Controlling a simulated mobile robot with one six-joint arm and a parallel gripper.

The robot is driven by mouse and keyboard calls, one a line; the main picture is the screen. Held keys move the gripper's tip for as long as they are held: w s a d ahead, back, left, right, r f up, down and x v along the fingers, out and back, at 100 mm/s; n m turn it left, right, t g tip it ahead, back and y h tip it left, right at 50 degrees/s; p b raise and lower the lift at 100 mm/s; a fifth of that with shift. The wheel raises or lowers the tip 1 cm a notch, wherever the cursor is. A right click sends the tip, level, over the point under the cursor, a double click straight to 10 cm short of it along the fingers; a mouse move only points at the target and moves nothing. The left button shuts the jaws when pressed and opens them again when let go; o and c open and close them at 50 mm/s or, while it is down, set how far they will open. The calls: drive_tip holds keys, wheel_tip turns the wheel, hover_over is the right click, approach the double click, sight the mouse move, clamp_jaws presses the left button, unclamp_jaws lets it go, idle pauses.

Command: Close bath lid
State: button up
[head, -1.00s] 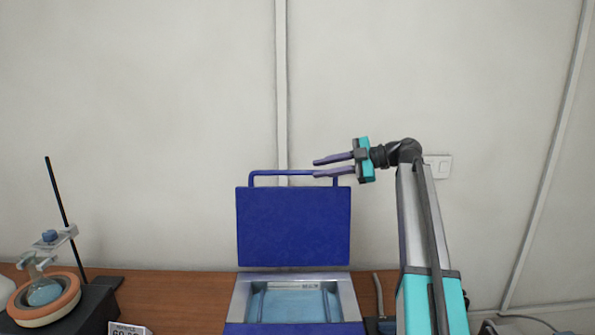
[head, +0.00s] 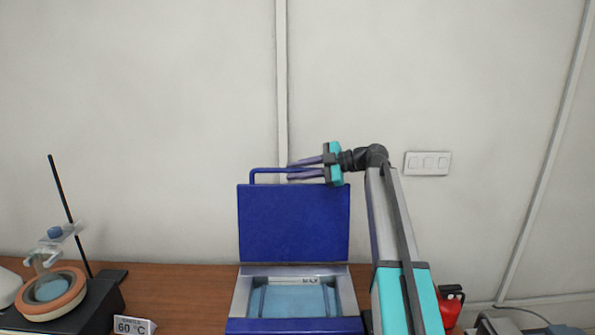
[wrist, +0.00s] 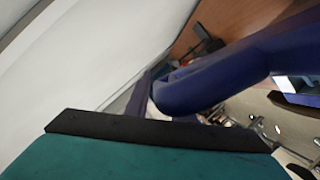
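The bath (head: 237,302) stands on the bench, a metal-rimmed basin with pale blue water inside. Its blue lid (head: 293,222) stands upright at the back, so the bath is open. A thin blue handle (head: 262,170) rises from the lid's top edge. My gripper (head: 290,172) points left at the handle's right part, its two purple fingers apart. One finger appears above the handle bar and one at or below it; I cannot tell whether they touch it. In the wrist view a dark blue-purple bar (wrist: 225,75) fills the middle; whether it is finger or handle is unclear.
At left, a flask sits in a round heater (head: 75,300) beside a thin stand rod (head: 62,190). A 60 °C sign (head: 134,325) stands at the front. A red object (head: 450,303) is right of my arm. The wall (head: 440,80) is behind the lid.

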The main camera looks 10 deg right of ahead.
drive_tip(key=shift+c, duration=0.5)
clamp_jaws()
drive_tip(key=shift+d, duration=0.2)
drive_tip(key=shift+s, duration=0.1)
drive_tip(key=shift+f, duration=0.1)
